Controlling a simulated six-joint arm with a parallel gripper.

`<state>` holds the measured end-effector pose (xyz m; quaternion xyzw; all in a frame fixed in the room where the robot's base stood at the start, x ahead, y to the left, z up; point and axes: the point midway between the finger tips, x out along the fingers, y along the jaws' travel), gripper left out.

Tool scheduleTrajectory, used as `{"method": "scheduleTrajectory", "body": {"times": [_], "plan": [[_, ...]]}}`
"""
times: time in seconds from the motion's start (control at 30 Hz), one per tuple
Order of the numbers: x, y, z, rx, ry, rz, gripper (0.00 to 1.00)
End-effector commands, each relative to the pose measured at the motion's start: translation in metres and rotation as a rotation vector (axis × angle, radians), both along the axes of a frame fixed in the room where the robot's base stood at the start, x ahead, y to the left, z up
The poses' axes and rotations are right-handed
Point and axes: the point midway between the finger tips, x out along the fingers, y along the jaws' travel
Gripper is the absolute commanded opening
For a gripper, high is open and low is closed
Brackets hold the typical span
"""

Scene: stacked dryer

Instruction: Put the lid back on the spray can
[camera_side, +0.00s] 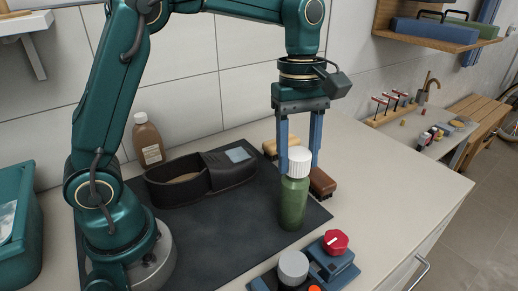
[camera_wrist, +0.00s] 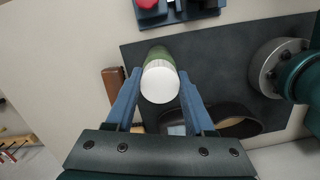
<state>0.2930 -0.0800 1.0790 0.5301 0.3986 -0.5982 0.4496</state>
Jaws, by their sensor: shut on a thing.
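The spray can (camera_side: 293,204) is green and stands upright near the right edge of the dark mat. Its lid (camera_side: 300,160) is white and ribbed, and sits straight over the can's top with no clear gap between them. My gripper (camera_side: 299,170) points down from above, with its blue fingers on either side of the lid, shut on it. In the wrist view the lid's round white top (camera_wrist: 160,84) lies between the fingers (camera_wrist: 159,72), with the green can (camera_wrist: 158,53) partly hidden behind it. The join of lid and can is not clear.
A dark shoe (camera_side: 200,180) lies on the mat (camera_side: 215,235) left of the can. A brown brush (camera_side: 322,182) is close behind the can. A blue device with a red knob (camera_side: 335,242) stands in front. A brown bottle (camera_side: 148,140) stands by the wall.

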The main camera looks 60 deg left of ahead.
Motion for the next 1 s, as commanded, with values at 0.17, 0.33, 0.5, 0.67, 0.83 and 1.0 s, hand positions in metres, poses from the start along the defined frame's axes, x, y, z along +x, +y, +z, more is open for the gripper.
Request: {"method": "scheduleTrajectory", "body": {"times": [0.17,0.33,0.5,0.67,0.83,1.0], "plan": [[0.0000,0.0000,-0.0005,0.000,0.000,0.000,0.00],[0.0001,0.0000,-0.0005,0.000,0.000,0.000,0.00],[0.0001,0.0000,-0.0004,0.000,0.000,0.000,0.77],[0.0001,0.0000,-0.0004,0.000,0.000,0.000,0.89],[0.0001,0.0000,-0.0004,0.000,0.000,0.000,1.00],[0.0001,0.0000,-0.0004,0.000,0.000,0.000,1.00]]}}
